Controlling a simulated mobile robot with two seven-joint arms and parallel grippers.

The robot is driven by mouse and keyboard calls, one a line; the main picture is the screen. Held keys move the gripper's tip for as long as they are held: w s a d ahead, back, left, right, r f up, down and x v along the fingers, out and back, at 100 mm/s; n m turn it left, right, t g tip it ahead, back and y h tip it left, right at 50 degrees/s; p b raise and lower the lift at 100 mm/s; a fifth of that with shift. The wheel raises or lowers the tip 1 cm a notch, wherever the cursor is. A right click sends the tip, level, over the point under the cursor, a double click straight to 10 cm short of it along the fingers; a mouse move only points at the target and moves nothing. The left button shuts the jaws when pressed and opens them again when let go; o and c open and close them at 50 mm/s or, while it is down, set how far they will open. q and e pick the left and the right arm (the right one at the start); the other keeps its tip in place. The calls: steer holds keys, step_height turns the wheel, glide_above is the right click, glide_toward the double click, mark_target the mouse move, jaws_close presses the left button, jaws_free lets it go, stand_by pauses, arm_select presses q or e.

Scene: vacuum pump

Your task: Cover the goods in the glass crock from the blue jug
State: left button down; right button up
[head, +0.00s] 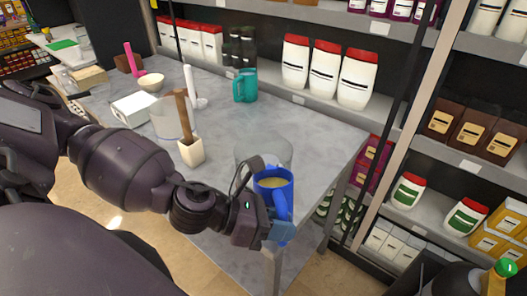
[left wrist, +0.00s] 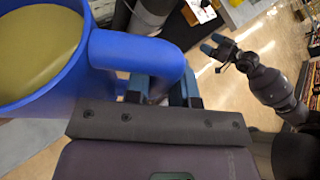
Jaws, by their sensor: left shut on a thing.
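The blue jug (head: 273,186) is upright above the table's near right edge, with yellowish liquid inside. My left gripper (head: 276,228) is shut on the jug's handle; the left wrist view shows the blue jug (left wrist: 85,70) with its handle between the fingers (left wrist: 162,92). A clear glass vessel (head: 280,151) stands on the table just behind the jug, partly hidden by it; its contents cannot be made out. Another clear vessel (head: 165,122) stands farther left. I cannot tell which is the crock. My right gripper (left wrist: 213,44) is open and empty in the left wrist view.
The grey table (head: 325,135) holds a teal mug (head: 245,86), a cream pot (head: 190,152) with a brown handle in it, a white pestle-like item (head: 193,85), a bowl (head: 151,82) and a white box (head: 133,110). Stocked shelves stand behind and right. The table's right part is clear.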

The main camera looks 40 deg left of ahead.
mark_target(279, 198)
arm_select(q)
steer(key=shift+w+a+r, duration=0.15)
steer(key=shift+w+r, duration=0.05)
steer(key=shift+r, duration=0.3)
steer(key=shift+w+a+r+n+h, duration=0.1)
steer(key=shift+r+n+h, duration=0.15)
steer(key=shift+n+h, duration=0.05)
steer(key=shift+r, duration=0.1)
steer(key=shift+n+g+h, duration=0.3)
steer(key=shift+n+g, duration=0.2)
steer(key=shift+n, duration=0.1)
steer(key=shift+w+a+r+p, duration=0.15)
steer(key=shift+w+a+r, duration=0.05)
steer(key=shift+r, duration=0.65)
steer(key=shift+w+a+r+p, duration=0.1)
steer(key=shift+w+a+r, duration=0.1)
steer(key=shift+r, duration=0.65)
steer(key=shift+w+a+r+p, duration=0.15)
steer(key=shift+w+a+r, duration=0.05)
steer(key=shift+r, duration=0.65)
steer(key=shift+w+a+r, duration=0.1)
steer(key=shift+w, duration=0.05)
steer(key=shift+w+a+r+b, duration=0.2)
steer(key=shift+r+b, duration=0.15)
steer(key=shift+b, duration=0.2)
